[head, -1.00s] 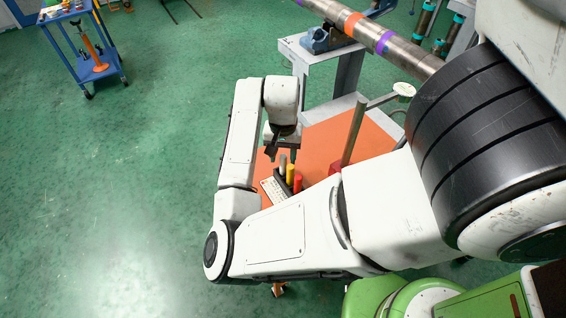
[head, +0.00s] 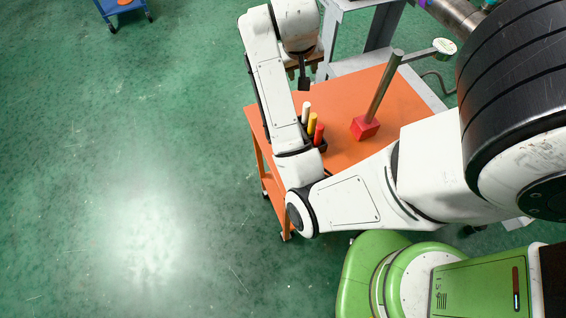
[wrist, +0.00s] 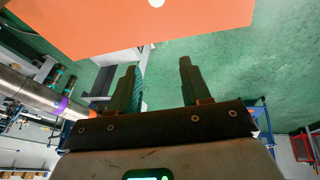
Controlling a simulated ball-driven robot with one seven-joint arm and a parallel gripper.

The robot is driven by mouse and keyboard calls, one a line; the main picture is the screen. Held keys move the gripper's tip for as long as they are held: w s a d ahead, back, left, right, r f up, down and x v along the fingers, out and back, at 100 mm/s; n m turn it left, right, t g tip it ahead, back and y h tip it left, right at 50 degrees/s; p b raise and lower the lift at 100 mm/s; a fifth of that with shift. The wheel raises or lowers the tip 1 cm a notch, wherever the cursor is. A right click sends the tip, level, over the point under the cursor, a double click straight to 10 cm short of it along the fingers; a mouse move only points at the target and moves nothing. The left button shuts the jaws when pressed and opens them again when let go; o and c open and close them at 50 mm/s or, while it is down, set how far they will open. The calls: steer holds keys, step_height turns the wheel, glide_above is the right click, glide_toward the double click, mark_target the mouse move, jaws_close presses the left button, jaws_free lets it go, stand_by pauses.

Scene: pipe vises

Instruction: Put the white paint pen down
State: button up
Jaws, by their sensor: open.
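The white paint pen (head: 306,112) stands upright in a dark holder (head: 321,145) near the left edge of the orange table, in line with a yellow pen (head: 312,123) and a red pen (head: 318,134). My gripper (head: 304,84) is just beyond the pens in the head view, apart from the white pen. In the wrist view my gripper (wrist: 157,66) has its two fingers spread with nothing between them. A small white round spot at the top of that view is probably the white pen's end. The pens' lower parts are hidden in the holder.
The orange table top (head: 355,95) is mostly bare. A metal post on a red block (head: 365,128) stands on it, right of the pens. A grey stand (head: 345,40) and a pipe (head: 455,14) are behind. Green floor is open at left.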

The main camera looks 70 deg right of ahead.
steer(key=s+a+f+n+y, duration=0.1)
steer(key=a+f+n, duration=0.2)
steer(key=a, duration=0.6)
steer(key=s+a+f+n+y, duration=0.1)
steer(key=a+f+n, duration=0.3)
steer(key=a, duration=0.5)
steer(key=s+a+f+n+t+y, duration=0.1)
steer(key=a+f+n+y, duration=0.1)
steer(key=a+f+n, duration=0.2)
steer(key=a+f, duration=0.3)
steer(key=a, duration=0.2)
steer(key=shift+s+a, duration=0.15)
steer(key=shift+s, duration=0.05)
steer(key=shift+c, duration=0.5)
